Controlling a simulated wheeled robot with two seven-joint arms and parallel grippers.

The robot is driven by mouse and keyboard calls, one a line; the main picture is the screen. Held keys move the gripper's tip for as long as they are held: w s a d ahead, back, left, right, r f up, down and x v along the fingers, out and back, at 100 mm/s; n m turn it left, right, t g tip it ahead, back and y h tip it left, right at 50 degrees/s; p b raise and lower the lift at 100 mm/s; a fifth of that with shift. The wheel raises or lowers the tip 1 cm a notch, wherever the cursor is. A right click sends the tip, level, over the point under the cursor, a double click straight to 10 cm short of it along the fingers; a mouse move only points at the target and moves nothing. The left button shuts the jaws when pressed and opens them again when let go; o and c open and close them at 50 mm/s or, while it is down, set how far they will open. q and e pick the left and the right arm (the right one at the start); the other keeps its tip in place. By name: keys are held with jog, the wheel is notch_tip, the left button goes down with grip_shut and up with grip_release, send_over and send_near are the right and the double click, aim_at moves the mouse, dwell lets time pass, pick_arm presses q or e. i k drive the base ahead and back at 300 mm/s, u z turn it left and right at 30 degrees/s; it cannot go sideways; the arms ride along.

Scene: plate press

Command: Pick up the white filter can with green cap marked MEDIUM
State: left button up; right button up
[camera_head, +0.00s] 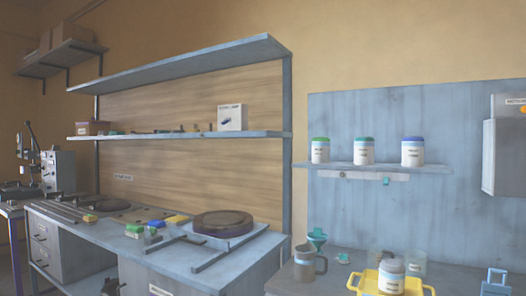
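Several white cans stand upright on a small wall shelf (375,167) at the right. The left can (320,152) has a green cap, the middle can (364,153) a darker green cap, and the right can (412,154) a blue cap. Each has a label on its front, but the print is too small to read, so I cannot tell which one is marked MEDIUM. The cans stand apart from each other. Neither of my grippers shows in this view.
Below the shelf, a bench holds a grey mug (305,266), a green funnel (317,238), a yellow tray (367,284) with a jar (391,277) in it, and a clear beaker (416,263). A wall box (504,157) is right of the shelf. A workbench (210,258) stands left.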

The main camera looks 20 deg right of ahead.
aim_at(321, 152)
jog(key=u, duration=0.45)
jog(key=i, duration=0.85)
